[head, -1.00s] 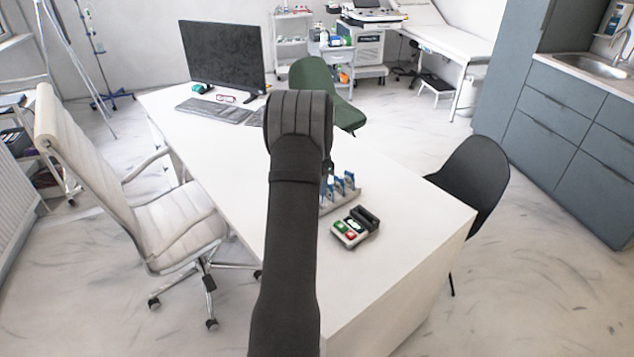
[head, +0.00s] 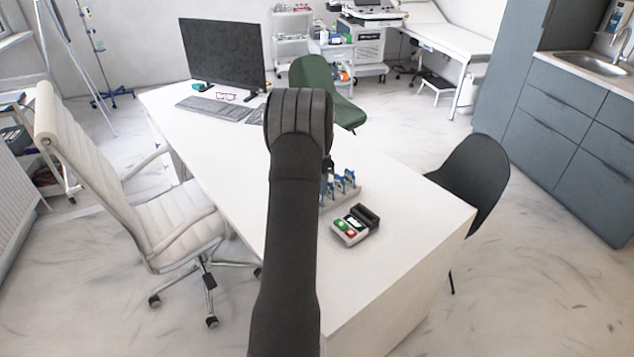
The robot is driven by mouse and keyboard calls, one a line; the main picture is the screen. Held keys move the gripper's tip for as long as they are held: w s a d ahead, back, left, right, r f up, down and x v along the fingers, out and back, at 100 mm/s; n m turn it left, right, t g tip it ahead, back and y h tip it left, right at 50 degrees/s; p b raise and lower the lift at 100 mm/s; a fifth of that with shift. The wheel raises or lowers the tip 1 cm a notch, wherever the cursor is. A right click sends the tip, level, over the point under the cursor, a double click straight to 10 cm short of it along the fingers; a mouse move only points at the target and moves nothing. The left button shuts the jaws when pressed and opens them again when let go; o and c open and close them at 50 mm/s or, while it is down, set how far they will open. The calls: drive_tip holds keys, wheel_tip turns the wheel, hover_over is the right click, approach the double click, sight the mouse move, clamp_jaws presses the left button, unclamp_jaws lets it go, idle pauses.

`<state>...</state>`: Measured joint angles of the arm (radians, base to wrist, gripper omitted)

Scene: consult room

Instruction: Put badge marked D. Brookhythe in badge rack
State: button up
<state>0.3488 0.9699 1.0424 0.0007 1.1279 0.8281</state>
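A pale rack (head: 346,192) stands on the white desk, just right of my arm. Several blue badge-like pieces (head: 349,177) stand upright in it, and its left part is hidden behind my arm. I cannot read any name, so I cannot tell which is the D. Brookhythe badge. My gripper is hidden behind my dark arm, which reaches over the desk beside the rack; whether it holds anything does not show.
A small box with green and red parts (head: 350,229) sits in front of the rack on the white desk (head: 400,235). Chairs stand around; the desk's near right is clear.

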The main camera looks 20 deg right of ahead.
drive_tip(key=shift+f, duration=1.7)
idle(1.2)
drive_tip(key=o, duration=1.3)
drive_tip(key=shift+o, duration=0.2)
drive_tip(key=shift+r, duration=0.15)
drive_tip(key=shift+r, duration=3.4)
drive_tip(key=shift+f, duration=0.1)
drive_tip(key=shift+f, duration=3.2)
drive_tip(key=shift+r, duration=0.1)
